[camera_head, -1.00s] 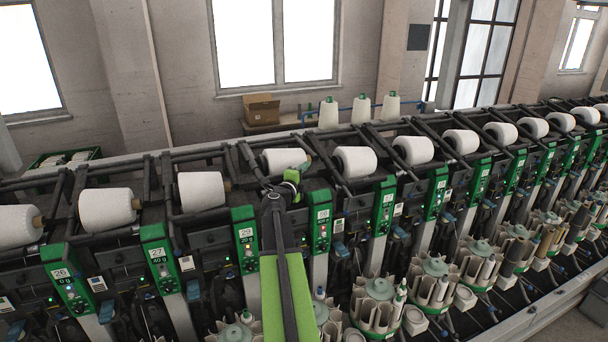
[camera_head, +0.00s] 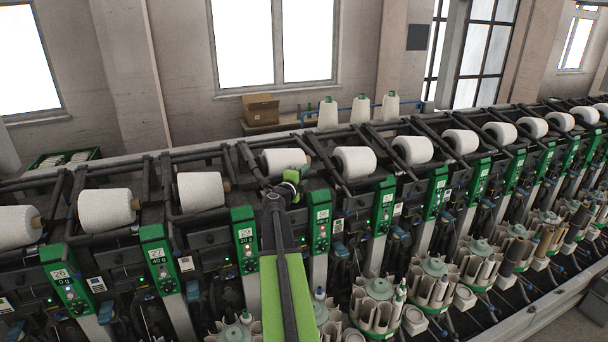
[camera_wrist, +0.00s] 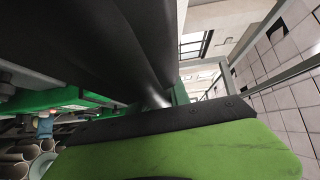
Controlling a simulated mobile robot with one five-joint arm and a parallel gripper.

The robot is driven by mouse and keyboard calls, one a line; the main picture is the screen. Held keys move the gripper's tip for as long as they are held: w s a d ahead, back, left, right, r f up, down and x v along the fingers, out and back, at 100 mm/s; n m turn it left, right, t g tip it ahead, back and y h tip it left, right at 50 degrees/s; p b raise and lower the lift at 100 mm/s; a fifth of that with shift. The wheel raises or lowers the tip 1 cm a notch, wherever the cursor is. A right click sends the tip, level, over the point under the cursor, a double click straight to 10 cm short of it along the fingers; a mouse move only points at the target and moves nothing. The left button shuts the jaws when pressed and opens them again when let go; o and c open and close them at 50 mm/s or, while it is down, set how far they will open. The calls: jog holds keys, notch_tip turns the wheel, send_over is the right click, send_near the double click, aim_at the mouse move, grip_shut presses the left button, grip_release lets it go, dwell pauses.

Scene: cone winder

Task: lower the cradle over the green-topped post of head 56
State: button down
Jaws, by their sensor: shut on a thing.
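My gripper (camera_head: 291,178) is in the middle of the head view, at the row of winding heads. It is shut at the dark cradle (camera_head: 248,160), beside a white yarn package (camera_head: 284,160); the grip point is partly hidden by my arm. The green-topped post (camera_head: 320,221) just right of my arm has a label too small to read surely as 56. The cradle's bars are above the level of this post's green panel; I cannot tell whether they touch it. In the wrist view a thick dark bar (camera_wrist: 100,50) fills the upper left; the fingertips are hidden.
Neighbouring green panels (camera_head: 245,238) and dark cradle bars with white packages (camera_head: 355,161) stand close on both sides. Bobbin magazines (camera_head: 377,305) stand in front, below. White cones (camera_head: 328,113) and a cardboard box (camera_head: 261,109) are behind the machine. Open space lies above the row.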

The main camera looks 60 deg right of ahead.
jog(key=shift+w, duration=0.1)
dwell(0.5)
notch_tip(320, 180, down, 8)
jog(key=b, duration=0.7)
jog(key=shift+w+d+b, duration=0.3)
jog(key=shift+w+b, duration=0.05)
jog(key=shift+w, duration=0.1)
jog(key=shift+r, duration=0.1)
jog(key=c, duration=1.2)
grip_release()
jog(key=shift+c, duration=0.2)
jog(key=shift+a, duration=0.1)
